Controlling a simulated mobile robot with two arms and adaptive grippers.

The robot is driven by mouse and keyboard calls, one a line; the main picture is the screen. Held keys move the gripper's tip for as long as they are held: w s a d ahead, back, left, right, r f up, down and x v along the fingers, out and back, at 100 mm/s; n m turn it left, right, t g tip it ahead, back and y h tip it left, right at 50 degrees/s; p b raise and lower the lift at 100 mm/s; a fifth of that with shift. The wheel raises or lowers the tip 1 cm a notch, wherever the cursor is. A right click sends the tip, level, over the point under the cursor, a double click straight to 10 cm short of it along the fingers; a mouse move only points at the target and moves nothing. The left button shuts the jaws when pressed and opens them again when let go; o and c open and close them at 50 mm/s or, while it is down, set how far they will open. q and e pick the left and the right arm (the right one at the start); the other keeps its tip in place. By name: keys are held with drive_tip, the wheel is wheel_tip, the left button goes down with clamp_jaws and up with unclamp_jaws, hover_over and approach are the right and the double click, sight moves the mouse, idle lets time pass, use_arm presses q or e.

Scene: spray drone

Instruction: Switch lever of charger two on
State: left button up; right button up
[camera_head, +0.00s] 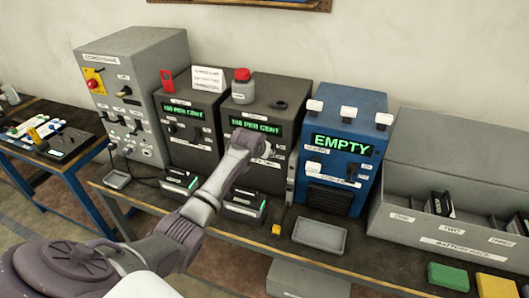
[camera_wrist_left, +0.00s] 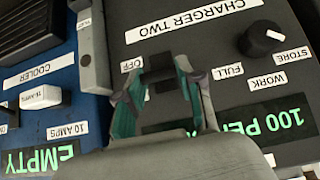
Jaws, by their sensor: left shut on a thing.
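Charger two (camera_head: 285,100) is the dark box in the middle of the bench, with a green "100 PER CENT" display. It fills much of the left wrist view (camera_wrist_left: 215,45), where its label appears upside down. My left gripper (camera_head: 264,150) is at the front of this box, below the display. In the left wrist view, my left gripper (camera_wrist_left: 160,82) is shut on the dark lever (camera_wrist_left: 158,70) between the OFF and FULL labels. The fingers hide much of the lever, and I cannot tell its exact position. My right gripper is not in view.
A round knob (camera_wrist_left: 264,38) with STORE and WORK labels is beside the lever. The blue cooler (camera_head: 345,140), showing EMPTY, stands right of charger two. Another dark charger (camera_head: 190,125) stands left. A grey tray (camera_head: 320,236) and a small yellow block (camera_head: 276,229) lie in front.

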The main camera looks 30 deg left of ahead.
use_arm(q)
drive_tip(key=shift+w+r+g, duration=0.15)
drive_tip(key=shift+r+g, duration=0.05)
drive_tip(key=shift+g, duration=0.4)
drive_tip(key=o, duration=1.2)
drive_tip(key=shift+c, duration=0.2)
drive_tip(key=v, duration=1.2)
